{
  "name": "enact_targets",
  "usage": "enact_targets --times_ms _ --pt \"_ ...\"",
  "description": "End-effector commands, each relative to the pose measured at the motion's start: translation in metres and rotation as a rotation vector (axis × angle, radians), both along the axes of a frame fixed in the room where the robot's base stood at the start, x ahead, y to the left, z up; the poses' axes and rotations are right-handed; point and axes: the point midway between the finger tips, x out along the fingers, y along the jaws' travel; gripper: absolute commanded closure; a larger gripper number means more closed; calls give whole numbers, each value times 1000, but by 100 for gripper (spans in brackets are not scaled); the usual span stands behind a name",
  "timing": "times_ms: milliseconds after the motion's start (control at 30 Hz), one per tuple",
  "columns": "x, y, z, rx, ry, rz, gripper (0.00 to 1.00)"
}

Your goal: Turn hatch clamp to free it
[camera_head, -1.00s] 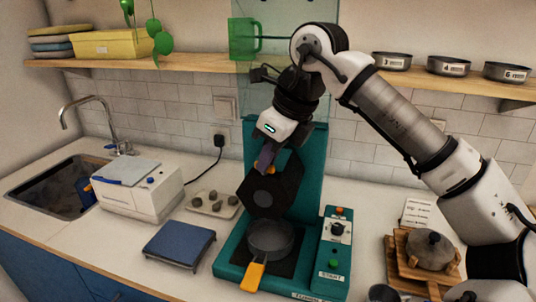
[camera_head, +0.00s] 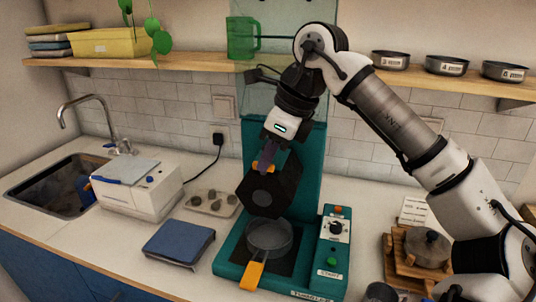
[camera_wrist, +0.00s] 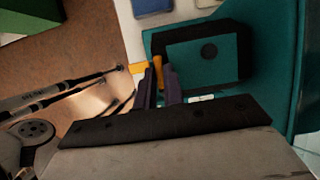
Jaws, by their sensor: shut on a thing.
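The hatch clamp shows as a small orange piece (camera_head: 264,167) at the top of a dark angular block (camera_head: 268,192) on the teal machine (camera_head: 308,175). My gripper (camera_head: 267,160), with dark purple fingers, reaches down to it from above and is shut on it. In the wrist view the orange clamp (camera_wrist: 157,70) shows between the fingertips of my gripper (camera_wrist: 159,82).
A pan (camera_head: 268,236) with an orange handle sits below the block. A control panel (camera_head: 333,240) stands right of it. A blue scale-like box (camera_head: 180,243), a tray of dark lumps (camera_head: 211,202) and a white appliance (camera_head: 138,188) are left. A shelf (camera_head: 170,64) runs behind.

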Motion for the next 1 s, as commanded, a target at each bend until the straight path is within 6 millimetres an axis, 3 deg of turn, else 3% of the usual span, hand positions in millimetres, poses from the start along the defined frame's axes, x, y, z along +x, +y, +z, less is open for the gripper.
enact_targets --times_ms 33,200,567,667,1000 --pt "0 0 1 0 -2 0 88" --pt "0 0 1 1 -1 0 68" --pt "0 -2 6 -1 -1 -2 68" --pt "-2 -7 18 -1 -2 -2 68" --pt "-10 -35 90 0 -3 -3 68"
